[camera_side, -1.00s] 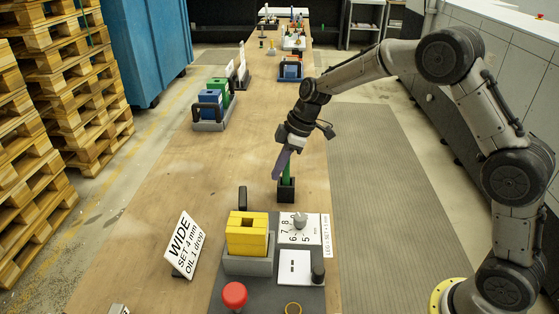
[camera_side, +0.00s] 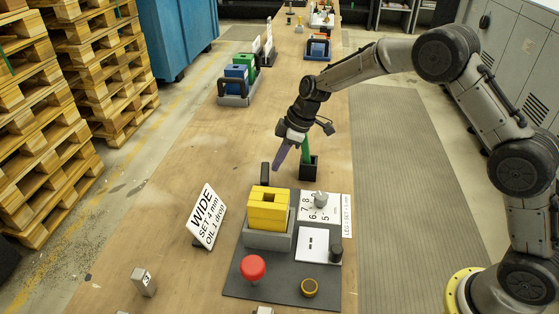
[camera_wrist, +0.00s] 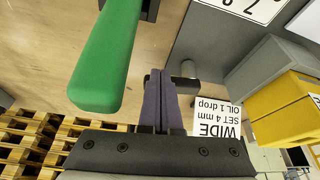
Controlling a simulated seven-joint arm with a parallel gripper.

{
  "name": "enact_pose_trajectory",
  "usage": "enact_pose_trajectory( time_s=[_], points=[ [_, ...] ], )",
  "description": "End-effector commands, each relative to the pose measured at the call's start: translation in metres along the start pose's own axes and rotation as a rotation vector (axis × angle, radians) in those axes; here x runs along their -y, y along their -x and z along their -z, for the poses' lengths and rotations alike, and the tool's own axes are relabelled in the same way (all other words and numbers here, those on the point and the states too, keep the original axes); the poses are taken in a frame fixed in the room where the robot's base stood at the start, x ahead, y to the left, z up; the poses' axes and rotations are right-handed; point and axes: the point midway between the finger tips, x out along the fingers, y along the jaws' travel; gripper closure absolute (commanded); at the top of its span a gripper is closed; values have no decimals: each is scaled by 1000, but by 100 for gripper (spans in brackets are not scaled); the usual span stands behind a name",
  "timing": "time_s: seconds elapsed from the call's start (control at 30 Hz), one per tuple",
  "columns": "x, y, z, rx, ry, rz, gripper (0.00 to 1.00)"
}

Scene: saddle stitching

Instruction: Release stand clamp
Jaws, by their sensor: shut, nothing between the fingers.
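The stand is a grey block (camera_side: 268,234) holding stacked yellow blocks (camera_side: 268,208). A dark upright lever (camera_side: 265,173) stands just behind it; I take it for the clamp. My gripper (camera_side: 279,166), with purple fingers, is shut and empty, slightly right of the lever's top in the side view. I cannot tell whether they touch. In the wrist view the closed fingers (camera_wrist: 160,74) point between a green handle (camera_wrist: 105,60) and a short grey post (camera_wrist: 188,69), which may be the lever. The yellow blocks (camera_wrist: 285,110) show at right.
The green handle (camera_side: 306,150) stands in a black holder (camera_side: 308,168) close to my fingers' right. A "WIDE" sign (camera_side: 206,217) stands left. Bare table lies left of the lever.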

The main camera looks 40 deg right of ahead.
Motion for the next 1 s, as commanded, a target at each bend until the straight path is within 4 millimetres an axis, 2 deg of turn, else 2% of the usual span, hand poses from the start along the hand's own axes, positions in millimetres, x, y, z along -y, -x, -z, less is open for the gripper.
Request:
enact_pose_trajectory(
  time_s=[0.23, 0.4, 0.77, 1.0],
  points=[
    [-3, -6, 13, 0, 99, 40, 100],
    [-5, -8, 19, -2, 104, 41, 100],
    [-4, -8, 22, -7, 104, 38, 100],
    [1, -5, 15, -6, 105, 39, 100]
  ],
)
